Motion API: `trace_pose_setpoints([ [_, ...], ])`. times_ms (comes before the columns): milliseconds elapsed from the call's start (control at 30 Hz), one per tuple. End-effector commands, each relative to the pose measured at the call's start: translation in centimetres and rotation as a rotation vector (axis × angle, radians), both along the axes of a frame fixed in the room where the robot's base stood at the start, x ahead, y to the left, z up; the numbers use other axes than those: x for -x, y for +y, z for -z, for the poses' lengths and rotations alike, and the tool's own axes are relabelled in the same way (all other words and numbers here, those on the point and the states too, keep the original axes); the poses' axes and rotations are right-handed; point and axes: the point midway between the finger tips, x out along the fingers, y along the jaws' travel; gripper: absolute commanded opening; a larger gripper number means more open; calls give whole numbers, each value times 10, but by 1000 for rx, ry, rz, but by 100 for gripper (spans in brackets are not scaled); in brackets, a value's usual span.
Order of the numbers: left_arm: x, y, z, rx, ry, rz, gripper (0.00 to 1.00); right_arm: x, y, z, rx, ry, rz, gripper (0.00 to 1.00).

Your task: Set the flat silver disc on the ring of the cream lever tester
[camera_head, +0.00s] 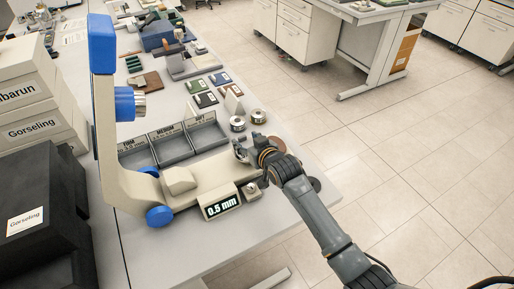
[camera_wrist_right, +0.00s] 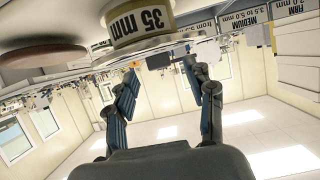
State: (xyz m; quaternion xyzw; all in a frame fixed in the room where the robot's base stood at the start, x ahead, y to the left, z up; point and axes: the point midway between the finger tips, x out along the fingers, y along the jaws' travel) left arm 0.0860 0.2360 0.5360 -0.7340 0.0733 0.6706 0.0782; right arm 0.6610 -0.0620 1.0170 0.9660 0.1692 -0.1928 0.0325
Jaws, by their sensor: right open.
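The cream lever tester (camera_head: 105,130) stands on the table, with a blue top and a display reading 0.5 mm (camera_head: 222,205). Its low bed runs right, under my right gripper (camera_head: 243,150); I cannot make out its ring. Two short silver round pieces (camera_head: 237,124) stand just beyond the gripper. My right gripper's fingers (camera_wrist_right: 165,75) are apart and empty, close to that rim. My left gripper is out of view.
Labelled grey bins (camera_head: 180,142) stand behind the tester's bed. Small coloured cards (camera_head: 205,99) lie farther back. A reddish-brown round piece (camera_wrist_right: 42,55) is beside the gripper in the wrist view. Black and cream boxes (camera_head: 40,200) fill the left side. The near tabletop is clear.

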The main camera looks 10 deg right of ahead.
Motion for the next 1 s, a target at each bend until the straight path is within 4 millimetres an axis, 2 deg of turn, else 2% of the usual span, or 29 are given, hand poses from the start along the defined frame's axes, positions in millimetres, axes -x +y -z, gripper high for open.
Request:
trace_pose_setpoints([
  [300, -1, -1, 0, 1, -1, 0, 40, 54, -20, -23, 1, -2, -1, 54],
  [500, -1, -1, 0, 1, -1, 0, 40, 77, -28, -34, 1, -1, 0, 54],
  [667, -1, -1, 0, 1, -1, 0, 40, 84, -31, -37, 1, -1, 0, 54],
  [1000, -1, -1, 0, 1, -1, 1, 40, 85, -31, -38, 1, -1, 0, 54],
])
